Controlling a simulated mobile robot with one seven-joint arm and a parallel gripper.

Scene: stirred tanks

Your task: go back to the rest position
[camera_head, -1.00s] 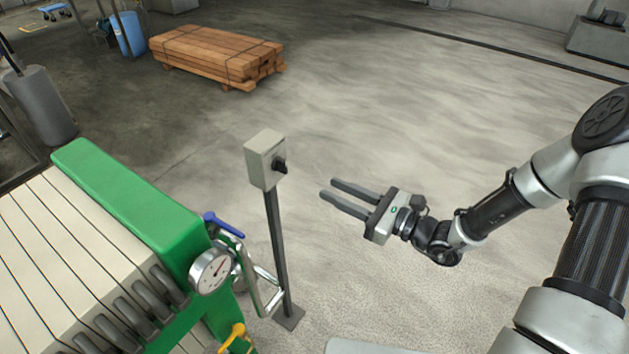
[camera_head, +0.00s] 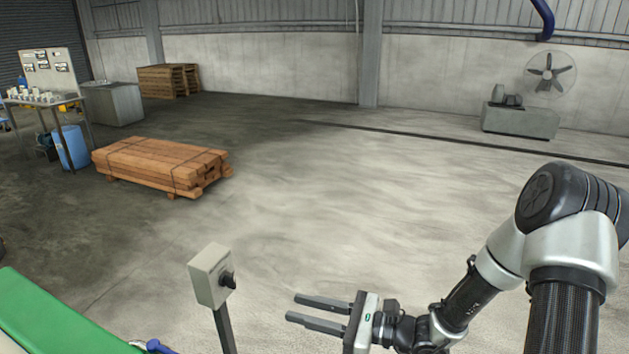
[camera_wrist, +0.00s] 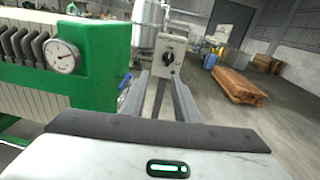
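My gripper (camera_head: 320,314) is at the lower middle of the head view, its two dark fingers pointing left and apart, with nothing between them. In the wrist view the fingers (camera_wrist: 159,97) also show spread and empty. A grey switch box (camera_head: 211,275) with a black knob stands on a post to the left of my gripper, apart from it. In the wrist view the box (camera_wrist: 170,52) appears beyond and between the fingertips.
A green-framed machine (camera_head: 50,318) is at the lower left; its gauge (camera_wrist: 62,56) shows in the wrist view. Strapped timber (camera_head: 165,165) lies on the floor at left. A fan (camera_head: 550,74) stands by the back wall. The middle floor is clear.

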